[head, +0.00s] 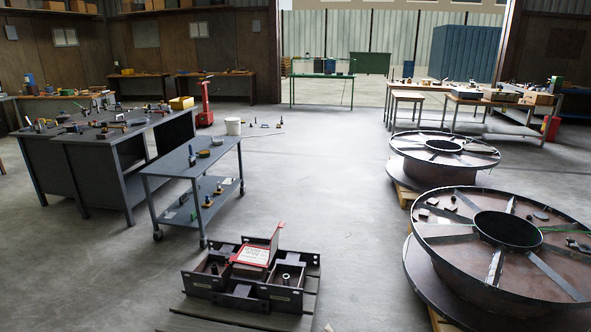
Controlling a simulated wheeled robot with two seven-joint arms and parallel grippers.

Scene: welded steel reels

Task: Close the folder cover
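A red-edged white folder (252,256) with print on it lies on top of a dark steel frame (233,303) low in the middle of the head view. Its cover (275,241) stands raised at the folder's right side, seen nearly edge-on, so the folder is open. Neither of my grippers shows in the head view, so their distance from the folder cannot be seen.
The steel frame sits on a slatted base (190,318). Two large steel reels (450,235) on pallets stand to the right. A grey wheeled cart (165,166) and a workbench (75,160) stand to the left. The floor (315,190) between is clear.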

